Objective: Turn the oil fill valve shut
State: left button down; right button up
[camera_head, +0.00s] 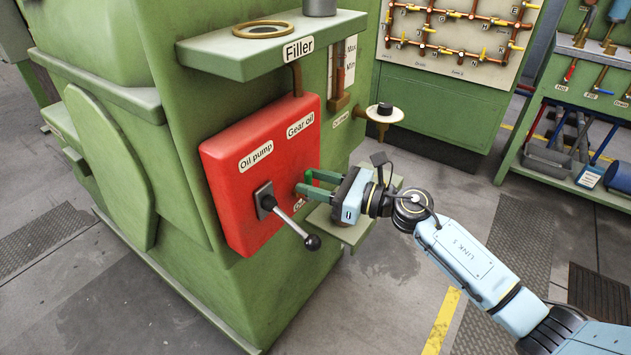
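A red panel (226,163) on the green machine carries the labels "Oil pump" and "Gear oil". My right gripper (304,180) reaches in from the right, below the "Gear oil" label. Its two green fingers are apart, with their tips close to the panel face. I cannot make out the oil fill valve clearly; the gripper covers that part of the panel. I cannot tell whether the fingertips touch anything. My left gripper is not in view.
A lever with a black knob (312,242) sticks out of the panel, below and left of my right gripper. A green shelf (235,62) marked "Filler" overhangs the panel. Open floor lies at right.

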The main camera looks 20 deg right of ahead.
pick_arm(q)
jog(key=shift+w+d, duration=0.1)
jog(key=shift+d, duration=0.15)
pick_arm(e)
jog(key=shift+c, duration=0.5)
grip_shut()
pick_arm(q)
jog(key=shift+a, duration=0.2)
